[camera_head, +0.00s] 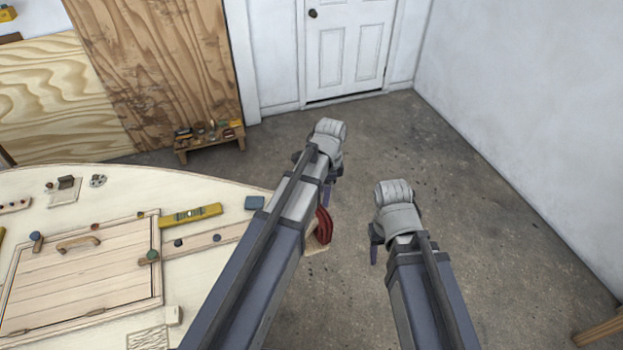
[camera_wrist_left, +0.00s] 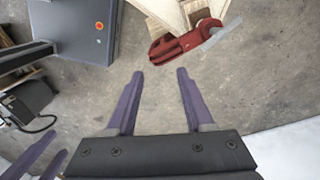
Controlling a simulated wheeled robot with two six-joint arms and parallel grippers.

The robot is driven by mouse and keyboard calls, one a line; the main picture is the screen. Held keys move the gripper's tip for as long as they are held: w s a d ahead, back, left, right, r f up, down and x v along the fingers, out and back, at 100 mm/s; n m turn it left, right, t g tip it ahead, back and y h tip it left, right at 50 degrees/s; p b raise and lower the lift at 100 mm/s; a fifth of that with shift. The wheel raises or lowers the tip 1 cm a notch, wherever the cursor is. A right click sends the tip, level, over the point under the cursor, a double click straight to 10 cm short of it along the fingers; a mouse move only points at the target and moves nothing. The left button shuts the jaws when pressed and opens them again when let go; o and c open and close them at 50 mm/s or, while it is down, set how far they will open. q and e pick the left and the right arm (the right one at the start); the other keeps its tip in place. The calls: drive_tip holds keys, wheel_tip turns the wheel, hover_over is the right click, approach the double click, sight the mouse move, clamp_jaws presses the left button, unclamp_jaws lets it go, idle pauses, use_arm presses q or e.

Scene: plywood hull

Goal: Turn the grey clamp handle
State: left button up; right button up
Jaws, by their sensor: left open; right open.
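A red clamp (camera_wrist_left: 186,42) with a grey handle (camera_wrist_left: 220,36) sits at a pale wooden edge at the top of the left wrist view. The handle points out to the right there. In the head view the red clamp (camera_head: 324,227) shows at the hull's right edge, partly hidden by my left arm; I cannot make out its handle there. My left gripper (camera_wrist_left: 160,74) is open and empty, its fingertips apart from the clamp and pointing towards it. My right gripper (camera_head: 376,252) is open over the floor, to the right of the clamp.
The plywood hull (camera_head: 215,275) fills the lower left, with a hatch (camera_head: 85,285), a yellow level (camera_head: 190,215) and a blue block (camera_head: 254,203). A low bench (camera_head: 210,142) with small items stands behind.

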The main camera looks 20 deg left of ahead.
use_arm(q)
drive_tip(key=w+a+m, duration=0.1)
drive_tip(key=w+a, duration=0.1)
drive_tip(key=w+a+r+m, duration=0.1)
drive_tip(key=w+a+m, duration=0.1)
drive_tip(key=w, duration=0.1)
drive_tip(key=w+a+m+p, duration=0.1)
drive_tip(key=w+a+m, duration=0.1)
drive_tip(key=shift+w+r, duration=0.2)
drive_tip(key=shift+r, duration=0.05)
drive_tip(key=shift+w+a+m, duration=0.25)
drive_tip(key=shift+a+m, duration=0.1)
drive_tip(key=shift+m, duration=0.05)
wheel_tip(320, 180, down, 8)
drive_tip(key=b, duration=0.8)
drive_tip(key=shift+r, duration=0.1)
drive_tip(key=shift+c, duration=0.4)
clamp_jaws()
